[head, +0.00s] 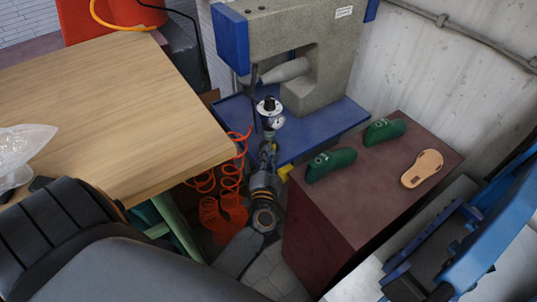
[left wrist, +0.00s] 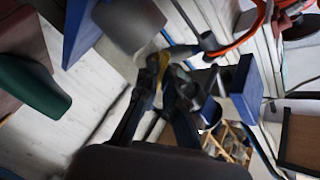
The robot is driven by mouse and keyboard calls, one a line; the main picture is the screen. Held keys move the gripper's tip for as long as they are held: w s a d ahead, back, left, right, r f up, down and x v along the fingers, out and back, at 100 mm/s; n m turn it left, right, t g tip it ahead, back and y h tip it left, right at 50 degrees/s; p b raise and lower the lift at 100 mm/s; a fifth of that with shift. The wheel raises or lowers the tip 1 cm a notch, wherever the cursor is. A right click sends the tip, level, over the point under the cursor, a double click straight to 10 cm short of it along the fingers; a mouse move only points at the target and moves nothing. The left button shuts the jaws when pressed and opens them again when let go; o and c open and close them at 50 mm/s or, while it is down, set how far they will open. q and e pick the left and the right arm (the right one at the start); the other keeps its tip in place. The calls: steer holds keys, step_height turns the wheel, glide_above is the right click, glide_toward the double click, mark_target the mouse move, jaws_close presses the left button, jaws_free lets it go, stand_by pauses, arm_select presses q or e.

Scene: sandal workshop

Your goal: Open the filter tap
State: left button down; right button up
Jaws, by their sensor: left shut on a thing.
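The filter unit (head: 269,108), with a black knob on top and a small round gauge, stands at the blue edge of the grey press in the head view. My left gripper (head: 267,150) reaches up from below and is just under the unit. In the left wrist view the fingers of my left gripper (left wrist: 164,68) are closed together at the filter's small fittings. They appear shut on the filter tap, which is mostly hidden by the fingers. I cannot tell how far the tap is turned. My right gripper is in neither view.
A wooden table (head: 110,95) lies left of my arm, with orange coiled hose (head: 231,190) beside it. A dark red cabinet (head: 325,215) bearing green shoe lasts (head: 331,164) and a tan sole (head: 422,168) stands close on the right. The gap between is narrow.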

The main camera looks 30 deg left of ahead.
arm_select(q)
steer(key=shift+n+p, duration=1.55)
steer(key=shift+n, duration=3.75)
steer(key=c, duration=1.5)
jaws_free()
steer(key=shift+o, duration=0.2)
